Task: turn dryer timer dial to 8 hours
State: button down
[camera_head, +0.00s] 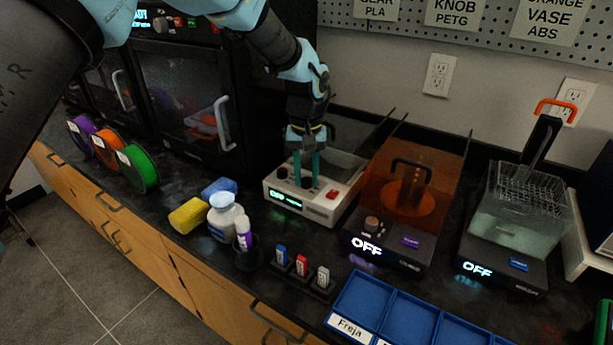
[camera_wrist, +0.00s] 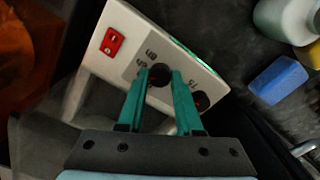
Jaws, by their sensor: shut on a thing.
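The dryer (camera_head: 345,183) is a white box at the back middle of the counter, with a green lit display (camera_head: 285,199) on its front; the digits are too small to read. Its sloped top bears two dark dials and a red switch (camera_head: 332,194). My gripper (camera_head: 306,183) points down at the dryer with its teal fingers on either side of the dial nearer the switch. In the wrist view the fingers close on this black dial (camera_wrist: 158,77), marked "8h" beside it. The other dial (camera_wrist: 201,100), marked "75", sits just right of the fingers. The fingers partly hide the gripped dial's edges.
An orange-covered machine (camera_head: 415,185) reading OFF stands right of the dryer, and a clear tank machine (camera_head: 515,220) reading OFF stands farther right. In front are a white bottle (camera_head: 225,218), yellow (camera_head: 188,215) and blue sponges (camera_head: 219,187), USB sticks and blue trays (camera_head: 365,300).

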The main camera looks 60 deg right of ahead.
aim_at(307, 179)
jog(key=m, duration=1.2)
dwell(0.6)
jog(key=c, duration=0.6)
grip_release()
jog(key=shift+o, duration=0.2)
notch_tip(307, 179, up, 11)
jog(key=b, duration=0.2)
jog(key=shift+f, duration=0.1)
